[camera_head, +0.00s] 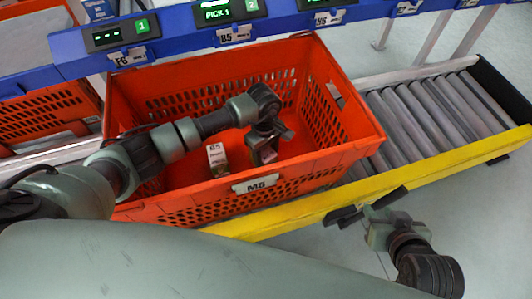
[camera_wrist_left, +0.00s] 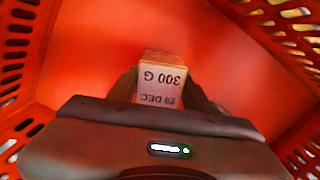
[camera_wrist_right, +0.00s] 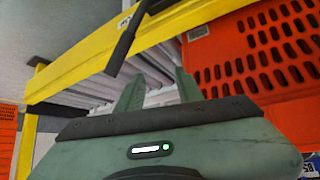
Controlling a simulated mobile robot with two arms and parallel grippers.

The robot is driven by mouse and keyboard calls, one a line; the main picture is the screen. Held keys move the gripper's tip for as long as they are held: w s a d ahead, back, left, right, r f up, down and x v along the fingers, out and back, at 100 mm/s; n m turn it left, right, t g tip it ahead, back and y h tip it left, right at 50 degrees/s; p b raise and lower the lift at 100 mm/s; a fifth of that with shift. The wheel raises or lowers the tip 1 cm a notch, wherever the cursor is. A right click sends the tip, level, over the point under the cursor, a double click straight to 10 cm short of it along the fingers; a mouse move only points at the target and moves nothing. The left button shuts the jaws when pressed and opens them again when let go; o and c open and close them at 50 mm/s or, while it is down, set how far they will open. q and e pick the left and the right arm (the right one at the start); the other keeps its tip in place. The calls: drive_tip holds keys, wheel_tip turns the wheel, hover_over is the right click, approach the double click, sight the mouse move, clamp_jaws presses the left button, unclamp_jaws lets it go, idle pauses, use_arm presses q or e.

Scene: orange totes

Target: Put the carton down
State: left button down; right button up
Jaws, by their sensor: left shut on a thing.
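My left gripper (camera_head: 270,141) reaches down inside the orange tote (camera_head: 256,184) and is shut on a carton (camera_wrist_left: 161,82). The carton's printed face reads "300 G" in the left wrist view. In the head view only a small part of this carton (camera_head: 268,155) shows below the fingers. Whether its bottom touches the tote floor cannot be told. A second, pale carton (camera_head: 217,160) with printing stands in the tote to the left of the gripper. My right gripper (camera_head: 364,207) is open and empty outside the tote; it also shows in the right wrist view (camera_wrist_right: 158,92).
The tote has high slotted walls. A roller conveyor (camera_head: 440,105) with a yellow rail (camera_head: 465,147) runs to the right. A blue shelf beam (camera_head: 180,30) with lit displays crosses behind. Another orange tote (camera_head: 50,115) is at the left. Bare tote floor surrounds the cartons.

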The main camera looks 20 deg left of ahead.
use_arm(q)
drive_tip(key=shift+f, duration=0.1)
drive_tip(key=c, duration=0.6)
unclamp_jaws()
use_arm(e)
drive_tip(key=shift+w+a+r+t, duration=0.25)
drive_tip(key=shift+w+r+t, duration=0.2)
drive_tip(key=shift+w, duration=0.3)
drive_tip(key=shift+s, duration=0.1)
use_arm(q)
drive_tip(key=shift+r+p, duration=0.4)
drive_tip(key=shift+r, duration=0.3)
wheel_tip(320, 180, up, 5)
drive_tip(key=shift+w+a+f+p, duration=0.1)
drive_tip(key=shift+w+a+p, duration=0.05)
drive_tip(key=shift+p, duration=0.4)
wheel_tip(320, 180, up, 6)
drive_tip(key=shift+r+p, duration=0.25)
drive_tip(key=shift+p, duration=0.3)
use_arm(e)
drive_tip(key=s+d+f+g+h, duration=0.1)
drive_tip(key=s+d+f+g, duration=0.2)
drive_tip(key=s, duration=0.7)
drive_tip(key=g, duration=0.2)
drive_tip(key=shift+s+d+g, duration=0.2)
drive_tip(key=shift+s+g, duration=0.05)
drive_tip(key=shift+g, duration=0.1)
